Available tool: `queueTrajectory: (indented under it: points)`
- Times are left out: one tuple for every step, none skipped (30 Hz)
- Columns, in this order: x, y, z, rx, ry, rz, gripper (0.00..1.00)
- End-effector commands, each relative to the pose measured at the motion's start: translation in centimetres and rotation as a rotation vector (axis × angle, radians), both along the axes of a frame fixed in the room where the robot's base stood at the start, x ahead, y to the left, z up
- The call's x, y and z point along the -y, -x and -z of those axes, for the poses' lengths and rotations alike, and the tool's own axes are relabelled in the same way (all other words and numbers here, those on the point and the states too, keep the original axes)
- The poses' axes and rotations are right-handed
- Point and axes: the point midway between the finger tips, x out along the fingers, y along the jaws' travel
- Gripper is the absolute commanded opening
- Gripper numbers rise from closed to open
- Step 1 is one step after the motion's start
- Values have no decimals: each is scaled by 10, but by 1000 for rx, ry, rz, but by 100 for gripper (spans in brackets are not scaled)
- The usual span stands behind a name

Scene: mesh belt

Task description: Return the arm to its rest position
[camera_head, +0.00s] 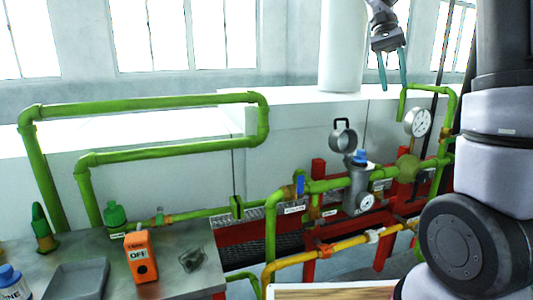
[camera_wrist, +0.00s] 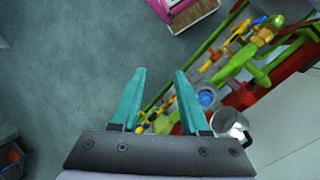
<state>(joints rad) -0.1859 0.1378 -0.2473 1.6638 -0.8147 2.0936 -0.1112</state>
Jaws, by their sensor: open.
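My gripper (camera_head: 392,70) is at the top right of the head view, high above the green pipes and in front of the pale wall. Its two teal fingers point down and stand apart with nothing between them. In the wrist view the open fingers (camera_wrist: 160,100) show above the grey floor. Part of my arm fills the right edge of the head view.
Green pipes (camera_head: 150,101), a yellow pipe (camera_head: 330,245) and a red frame (camera_head: 318,170) stand below. An orange box (camera_head: 140,258) and a grey tray (camera_head: 78,279) sit on the metal table (camera_head: 200,245).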

Motion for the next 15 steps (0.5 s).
queueTrajectory:
  points:
    - [-1,18,-4,56,-39,-39,45]
    - [-3,26,-4,91,-61,-65,45]
    - [-5,37,-4,140,-88,-95,45]
    - [-8,44,-3,177,-107,-117,45]
    - [-11,52,-3,215,-125,-139,45]
    - [-15,62,-2,270,-148,-166,45]
    - [-19,70,0,309,-164,-184,45]
    - [-23,77,1,351,-178,-202,45]
    - [-28,86,2,408,-195,-224,45]
    - [-33,93,4,450,-208,-237,45]
    - [-37,99,6,494,-219,-250,45]
    - [-43,108,8,553,-230,-267,45]
    - [-47,114,10,597,-237,-278,45]
    - [-51,120,12,640,-244,-286,45]
    - [-57,127,15,695,-250,-295,45]
